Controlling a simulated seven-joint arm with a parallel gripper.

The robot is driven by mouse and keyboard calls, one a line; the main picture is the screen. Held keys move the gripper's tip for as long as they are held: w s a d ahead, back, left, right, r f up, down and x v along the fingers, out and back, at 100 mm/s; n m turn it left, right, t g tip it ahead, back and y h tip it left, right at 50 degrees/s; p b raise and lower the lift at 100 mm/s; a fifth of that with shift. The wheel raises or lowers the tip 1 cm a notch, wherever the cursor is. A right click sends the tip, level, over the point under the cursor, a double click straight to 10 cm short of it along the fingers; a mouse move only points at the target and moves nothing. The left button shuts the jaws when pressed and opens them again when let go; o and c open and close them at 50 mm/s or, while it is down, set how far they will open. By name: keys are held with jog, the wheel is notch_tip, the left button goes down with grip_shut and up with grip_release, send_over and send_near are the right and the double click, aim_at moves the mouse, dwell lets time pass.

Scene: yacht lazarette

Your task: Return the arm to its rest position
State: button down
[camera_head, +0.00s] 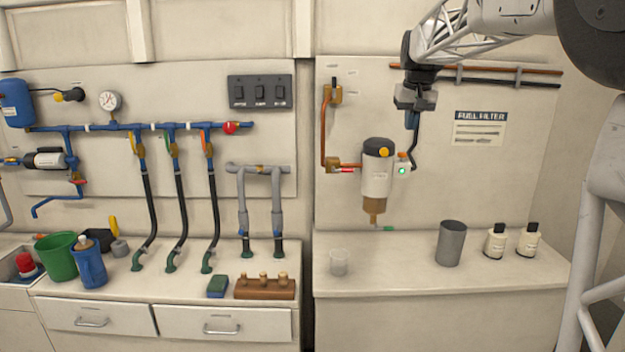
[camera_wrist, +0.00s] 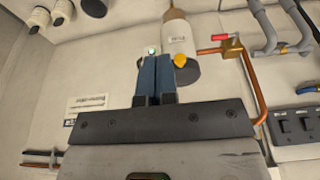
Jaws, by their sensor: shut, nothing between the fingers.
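My gripper (camera_head: 412,118) hangs from my arm at the upper right in the head view, in front of the back panel. It is above and a little right of the fuel filter (camera_head: 376,175). In the wrist view my gripper's blue fingers (camera_wrist: 156,75) are together with nothing between them. The fuel filter (camera_wrist: 178,38) appears there upside down, just beyond and right of the fingertips. A small box with a lit green light (camera_head: 402,171) is fixed beside the filter, below my fingertips in the head view. I cannot tell the exact gap between fingers and filter.
A copper pipe (camera_head: 324,130) and valve stand left of the filter. Pipes (camera_head: 480,73) run along the panel's top behind my arm. The counter's front is clear.

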jog(key=s+a+f, duration=0.2)
jog(key=s+f, duration=0.1)
jog(key=s, duration=0.6)
jog(key=s+a+f, duration=0.1)
jog(key=s+f, duration=0.2)
jog(key=s, duration=0.5)
jog(key=s+a+f, duration=0.2)
jog(key=s, duration=0.7)
jog(key=s+a+f, duration=0.1)
jog(key=s+f, duration=0.7)
jog(key=s, duration=0.4)
jog(key=s+a+f, duration=0.1)
jog(key=s+f, duration=0.8)
jog(key=s, duration=0.4)
jog(key=shift+f, duration=0.2)
